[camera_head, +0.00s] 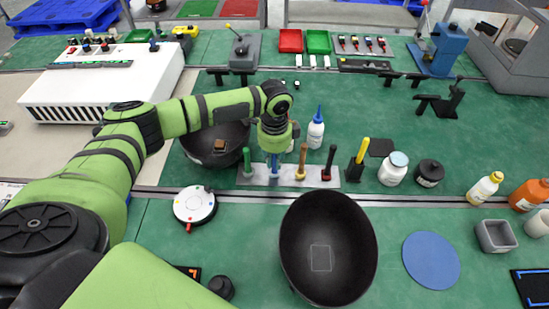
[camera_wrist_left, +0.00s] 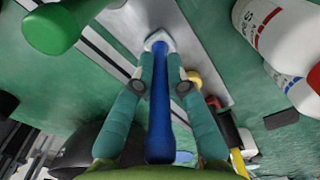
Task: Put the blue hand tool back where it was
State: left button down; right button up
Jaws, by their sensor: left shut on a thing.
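The blue hand tool (camera_wrist_left: 159,115) runs down the middle of the left wrist view, with its far end at a pale collar on the grey tool rack (camera_wrist_left: 200,40). In the head view the blue tool (camera_head: 274,170) is upright at the rack (camera_head: 314,179), between the green-handled tool (camera_head: 247,160) and the brown-handled tool (camera_head: 301,160). My left gripper (camera_head: 275,155) is above the rack, its fingers shut around the blue handle. How deep the tool's end sits in the rack is hidden. My right gripper is out of view.
A dark bowl (camera_head: 207,157) is close behind left, and a blue-capped bottle (camera_head: 316,132) close behind right. A large black bowl (camera_head: 340,225) stands in front, with a white round dial (camera_head: 195,204) front left.

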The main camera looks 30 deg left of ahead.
pick_arm(q)
jog(key=shift+f, duration=0.1)
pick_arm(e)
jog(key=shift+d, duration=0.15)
pick_arm(q)
jog(key=c, duration=1.2)
grip_release()
jog(key=shift+c, duration=0.2)
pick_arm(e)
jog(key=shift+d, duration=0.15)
